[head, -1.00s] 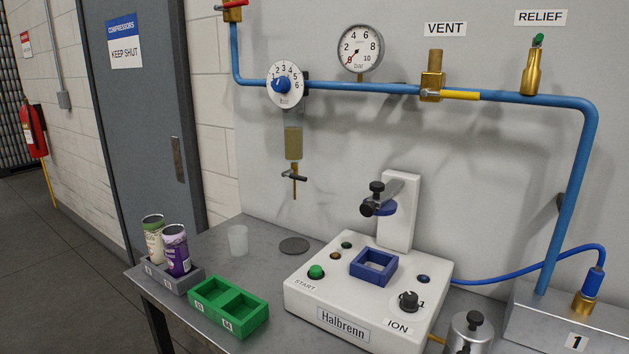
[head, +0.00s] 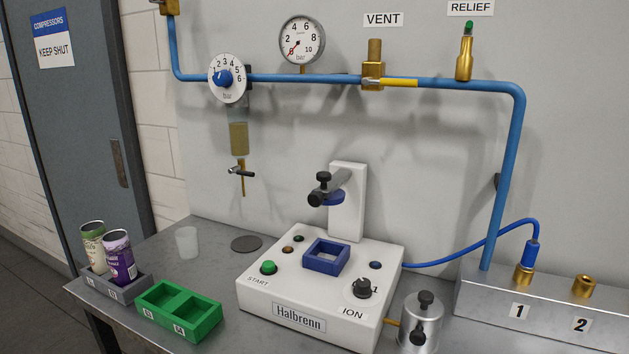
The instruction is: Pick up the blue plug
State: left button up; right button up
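The blue plug (head: 532,253) stands upright in the brass socket (head: 524,275) above label 1, on the grey metal block (head: 480,294) at the right. A blue hose (head: 465,257) runs from the plug's top to the back right of the white Halbrenn machine (head: 265,293). A second brass socket (head: 584,286), above label 2, is empty, to the right of the plug. Neither of my grippers shows in the head view.
A blue pipe (head: 515,150) comes down behind the block, left of the plug. A metal canister with black knobs (head: 420,325) stands between machine and block. A green tray (head: 180,325) and a grey tray with two cans (head: 130,290) stand at the left.

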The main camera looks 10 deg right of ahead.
aim_at(529, 254)
jog(key=z, duration=1.45)
